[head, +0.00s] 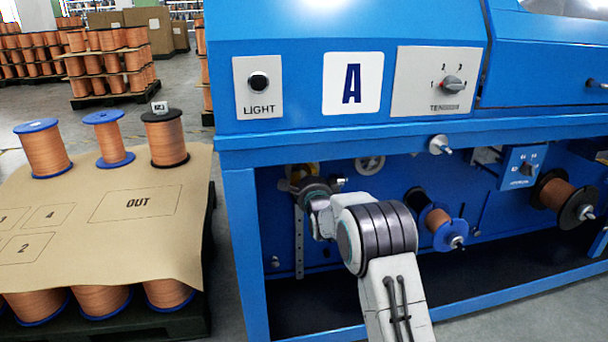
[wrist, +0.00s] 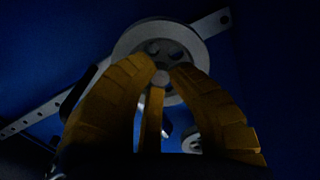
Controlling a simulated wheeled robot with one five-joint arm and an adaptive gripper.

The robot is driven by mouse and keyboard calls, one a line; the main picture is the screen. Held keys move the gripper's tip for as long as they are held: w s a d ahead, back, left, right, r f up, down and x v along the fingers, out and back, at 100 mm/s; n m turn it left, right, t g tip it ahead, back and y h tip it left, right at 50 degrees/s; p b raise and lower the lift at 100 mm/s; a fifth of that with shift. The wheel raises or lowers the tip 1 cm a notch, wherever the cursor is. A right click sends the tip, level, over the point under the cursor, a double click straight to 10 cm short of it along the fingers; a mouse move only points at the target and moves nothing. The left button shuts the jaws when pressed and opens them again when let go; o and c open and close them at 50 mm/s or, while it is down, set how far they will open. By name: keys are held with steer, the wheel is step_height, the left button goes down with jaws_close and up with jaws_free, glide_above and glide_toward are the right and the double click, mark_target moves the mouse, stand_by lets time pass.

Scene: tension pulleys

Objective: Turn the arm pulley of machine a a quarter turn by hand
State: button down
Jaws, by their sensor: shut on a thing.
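The machine with the A sign (head: 352,83) is blue. In the wrist view the arm pulley (wrist: 125,45), a pale grey disc with round holes, sits on a slanted perforated metal arm (wrist: 212,22). My gripper (wrist: 163,72) has yellow fingers, closed around the pulley's small central hub. The fingers and shadow hide the pulley's lower part. In the head view my gripper (head: 299,178) is under the machine's front ledge at the left end, mostly hidden behind my own wrist, and the pulley there is barely visible.
Another pale pulley (head: 370,163) is to the right. Copper spools (head: 437,222) and (head: 566,195) stick out from the blue panel. The ledge (head: 300,145) overhangs my arm. A pallet with a cardboard sheet marked OUT (head: 100,240) and spools stands at left.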

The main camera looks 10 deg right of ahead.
stand_by(0.3)
steer(key=c, duration=1.2)
jaws_free()
steer(key=shift+s, duration=5.95)
